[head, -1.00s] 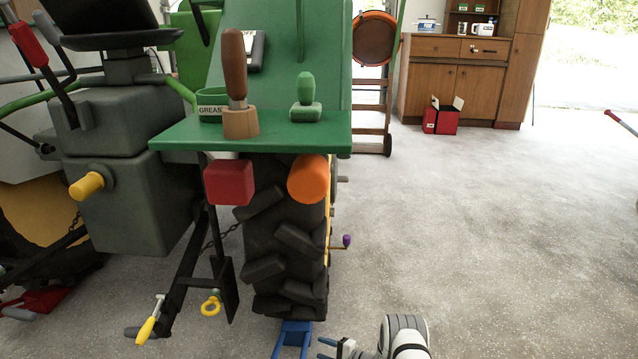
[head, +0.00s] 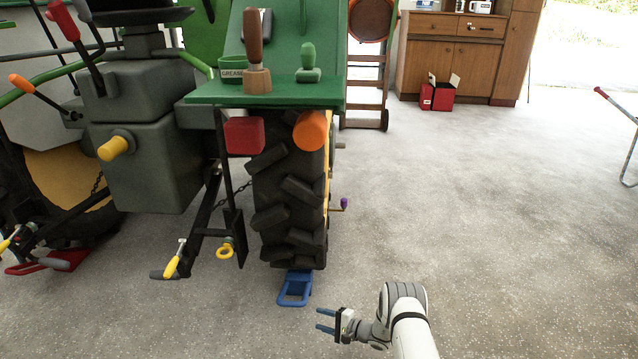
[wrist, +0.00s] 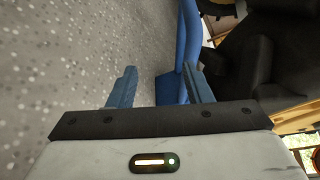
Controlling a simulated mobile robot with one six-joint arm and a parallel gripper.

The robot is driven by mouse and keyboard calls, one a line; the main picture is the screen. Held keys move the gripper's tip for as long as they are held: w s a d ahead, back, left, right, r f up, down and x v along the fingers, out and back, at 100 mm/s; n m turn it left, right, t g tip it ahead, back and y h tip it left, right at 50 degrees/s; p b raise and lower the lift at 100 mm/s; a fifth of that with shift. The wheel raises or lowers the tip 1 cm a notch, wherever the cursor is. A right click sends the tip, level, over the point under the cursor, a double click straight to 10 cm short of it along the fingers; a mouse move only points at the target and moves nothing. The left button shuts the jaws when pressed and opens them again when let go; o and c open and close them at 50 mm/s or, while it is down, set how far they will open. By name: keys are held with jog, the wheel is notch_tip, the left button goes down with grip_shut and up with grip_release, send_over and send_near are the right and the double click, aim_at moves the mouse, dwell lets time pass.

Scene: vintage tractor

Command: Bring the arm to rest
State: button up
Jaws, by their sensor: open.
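My gripper (head: 326,320) is at the lower middle of the head view, low over the grey floor, with its two blue fingers apart and nothing between them. My white and grey arm reaches up to it from the bottom edge. The blue wheel chock (head: 295,288) with a loop handle lies on the floor against the tractor's rear tyre (head: 290,205), up and left of my gripper. In the wrist view the open fingers (wrist: 160,88) show, with a blue part of the chock (wrist: 188,40) just beyond them and the dark tyre to the right.
The green tractor fender (head: 265,93) carries a wooden-handled tool, a grease tin and a green knob. A yellow-handled lever (head: 172,266) and a yellow ring (head: 226,251) hang left of the tyre. A red box (head: 437,95) stands by the far cabinet.

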notch_tip(320, 180, up, 28)
jog(key=a+n+g+p, duration=0.2)
jog(key=n+g+p, duration=0.25)
jog(key=p, duration=0.45)
jog(key=s+d+r+n+g+h+p, duration=0.15)
jog(key=s+r+p, duration=0.25)
jog(key=r, duration=0.8)
jog(key=s+r+n+g+h+p, duration=0.15)
jog(key=s+r+p, duration=0.3)
jog(key=r, duration=0.75)
jog(key=s+d+r+n+t+h+p, duration=0.1)
jog(key=s+d+r+h+p, duration=0.2)
jog(key=s+r+p, duration=0.3)
jog(key=s+d+r+n+h+p, duration=0.1)
jog(key=s+d+r+h+p, duration=0.3)
jog(key=s+r, duration=1)
jog(key=s+d+r+n+t+h+p, duration=0.1)
jog(key=s+d+r+h+p, duration=0.2)
jog(key=s+d+r+p, duration=0.4)
jog(key=s+r+p, duration=0.1)
jog(key=s+r, duration=0.2)
jog(key=r, duration=0.5)
jog(key=shift+s+r+t+h, duration=0.15)
jog(key=shift+s+t+h, duration=0.1)
jog(key=shift+t+h, duration=0.15)
